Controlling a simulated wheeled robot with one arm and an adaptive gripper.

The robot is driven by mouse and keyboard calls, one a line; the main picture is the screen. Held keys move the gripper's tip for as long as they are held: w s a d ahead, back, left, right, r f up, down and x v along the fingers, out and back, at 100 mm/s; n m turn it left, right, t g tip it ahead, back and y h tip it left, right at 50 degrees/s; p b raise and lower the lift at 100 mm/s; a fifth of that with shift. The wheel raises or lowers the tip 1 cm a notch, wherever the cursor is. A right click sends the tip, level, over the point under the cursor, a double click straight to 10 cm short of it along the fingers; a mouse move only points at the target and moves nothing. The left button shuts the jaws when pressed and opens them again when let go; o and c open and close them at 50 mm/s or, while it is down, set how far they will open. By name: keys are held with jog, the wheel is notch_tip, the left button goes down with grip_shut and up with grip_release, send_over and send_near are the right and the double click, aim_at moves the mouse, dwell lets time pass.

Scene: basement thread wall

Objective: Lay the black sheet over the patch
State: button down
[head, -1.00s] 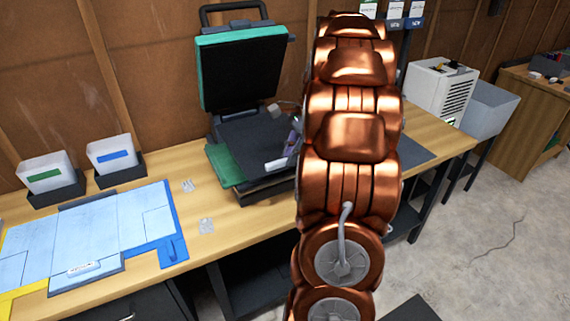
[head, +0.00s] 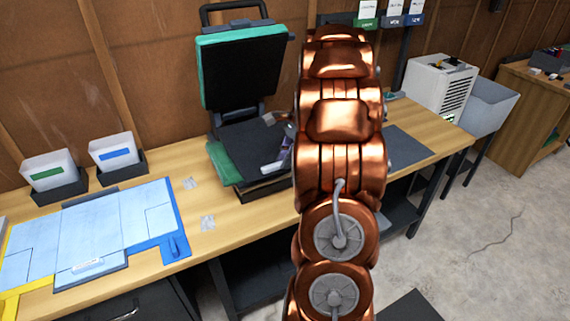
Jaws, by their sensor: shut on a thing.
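The black sheet (head: 246,143) shows as a dark surface over the lower bed of the open press; its border with the dark bed is hard to make out. My gripper (head: 284,153) shows only in part at the right of the bed, beside my copper arm, which hides the rest. It is shut, with the sheet at its tips. The patch is not visible. The press's raised lid (head: 243,72) has a black face and green edges. A green pad (head: 222,164) sticks out at the bed's left side.
A blue-and-white board (head: 100,230) lies left on the wooden bench, with two bins (head: 47,170) (head: 112,150) behind it. Small clear pieces (head: 208,223) lie between board and press. A dark mat (head: 408,147) lies right of my arm. A white machine (head: 438,84) stands farther right.

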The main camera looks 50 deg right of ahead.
notch_tip(320, 180, down, 2)
jog(key=shift+p, duration=0.4)
jog(key=shift+w+f+p, duration=0.2)
jog(key=shift+f+p, duration=0.1)
jog(key=shift+f, duration=0.3)
jog(key=shift+f, duration=0.15)
jog(key=c, duration=1.1)
grip_release()
jog(key=shift+c, duration=0.2)
jog(key=b+v, duration=0.2)
jog(key=v, duration=1)
jog(key=shift+r, duration=0.25)
